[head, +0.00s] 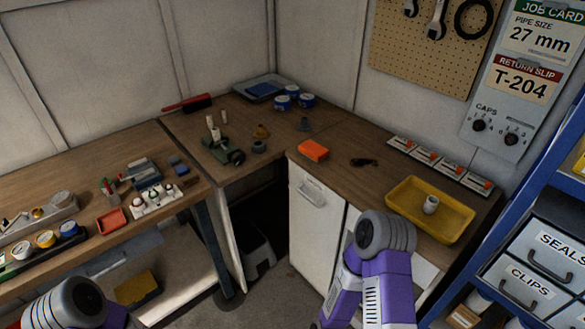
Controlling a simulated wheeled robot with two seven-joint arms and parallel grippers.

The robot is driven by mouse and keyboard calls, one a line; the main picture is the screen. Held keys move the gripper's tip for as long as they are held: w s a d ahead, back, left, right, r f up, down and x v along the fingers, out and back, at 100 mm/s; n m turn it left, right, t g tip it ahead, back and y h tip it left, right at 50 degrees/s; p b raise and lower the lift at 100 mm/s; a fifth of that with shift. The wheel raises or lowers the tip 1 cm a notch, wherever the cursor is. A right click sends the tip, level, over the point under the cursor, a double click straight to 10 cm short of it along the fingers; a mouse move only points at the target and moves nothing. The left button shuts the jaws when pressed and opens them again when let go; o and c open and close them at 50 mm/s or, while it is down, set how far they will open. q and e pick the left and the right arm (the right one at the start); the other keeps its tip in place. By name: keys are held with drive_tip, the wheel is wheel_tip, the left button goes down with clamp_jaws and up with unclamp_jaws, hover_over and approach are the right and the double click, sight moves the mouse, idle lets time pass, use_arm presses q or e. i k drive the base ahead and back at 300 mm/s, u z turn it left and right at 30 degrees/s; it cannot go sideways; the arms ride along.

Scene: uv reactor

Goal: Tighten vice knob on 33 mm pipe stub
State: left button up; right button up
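A small dark green vice (224,151) stands on the wooden bench at the back, near the corner. Two pale upright pieces (213,129), which look like pipe stubs, show at its far left side. I cannot make out whether one is clamped, nor which part is the knob. A white cylindrical piece (431,204) stands in the yellow tray on the right. The job card (541,38) reads 27 mm, not 33 mm. Only purple and grey links of my two arms show at the bottom. Neither gripper's fingers are visible.
A yellow tray (408,193) and an orange box (313,150) sit on the right bench. Blue-and-white tins (283,103) stand at the back. The left bench (92,184) is crowded with racks and small parts. A blue shelf frame (509,215) borders the right.

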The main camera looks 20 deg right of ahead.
sight(238, 158)
drive_tip(key=z, duration=0.65)
drive_tip(key=i, duration=1.2)
drive_tip(key=u, duration=0.85)
